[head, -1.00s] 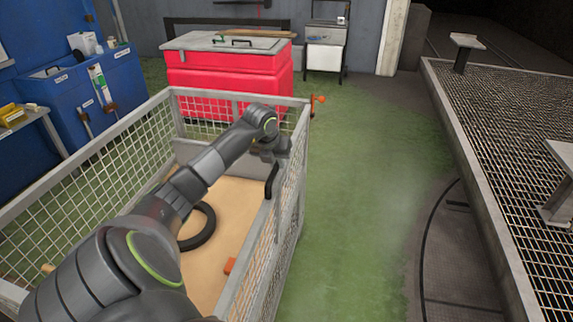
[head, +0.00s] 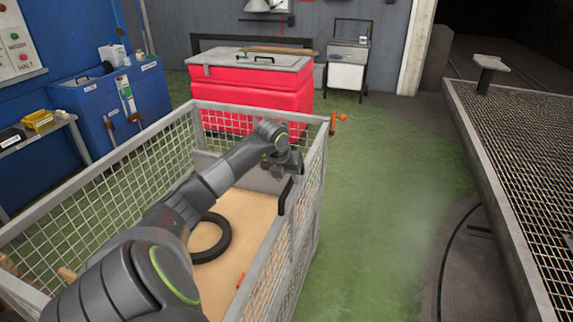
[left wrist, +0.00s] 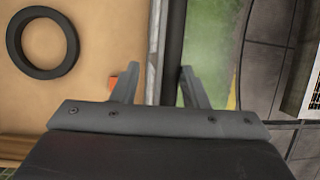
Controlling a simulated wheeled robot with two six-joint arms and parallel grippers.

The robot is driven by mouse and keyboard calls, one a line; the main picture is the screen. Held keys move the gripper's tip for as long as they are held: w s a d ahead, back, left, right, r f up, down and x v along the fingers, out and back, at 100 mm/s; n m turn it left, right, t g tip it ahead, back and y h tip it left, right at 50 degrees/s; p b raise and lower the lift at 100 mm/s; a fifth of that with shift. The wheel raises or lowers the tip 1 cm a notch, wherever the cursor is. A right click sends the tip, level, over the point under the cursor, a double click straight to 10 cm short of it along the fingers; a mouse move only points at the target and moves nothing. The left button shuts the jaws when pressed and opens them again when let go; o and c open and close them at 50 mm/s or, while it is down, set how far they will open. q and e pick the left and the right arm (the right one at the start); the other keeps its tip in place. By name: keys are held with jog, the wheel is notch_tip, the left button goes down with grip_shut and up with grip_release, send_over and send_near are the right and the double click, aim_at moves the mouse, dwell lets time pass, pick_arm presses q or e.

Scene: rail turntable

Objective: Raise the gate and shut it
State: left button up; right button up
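The gate is the mesh side panel (head: 309,190) on the right of the mesh-walled cart. It stands upright, with a black bar handle (head: 285,197) at its top rail. My left gripper (head: 289,172) is over the top rail by the handle. In the left wrist view its two fingers (left wrist: 159,78) are spread apart, with the dark bar (left wrist: 173,45) and the pale rail running between them. I see no finger pressed on the bar. My right gripper is not in view.
A black ring (head: 224,238) and an orange piece lie on the cart's tan floor. A red chest (head: 250,92) stands behind, blue cabinets (head: 135,105) at left. Green floor (head: 385,210) right of the cart is clear, up to a raised grating (head: 530,150).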

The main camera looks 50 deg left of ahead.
pick_arm(q)
jog(key=b+v, duration=0.2)
jog(key=v, duration=1.5)
jog(key=shift+r+b, duration=0.2)
jog(key=shift+b, duration=0.1)
jog(key=shift+d, duration=0.1)
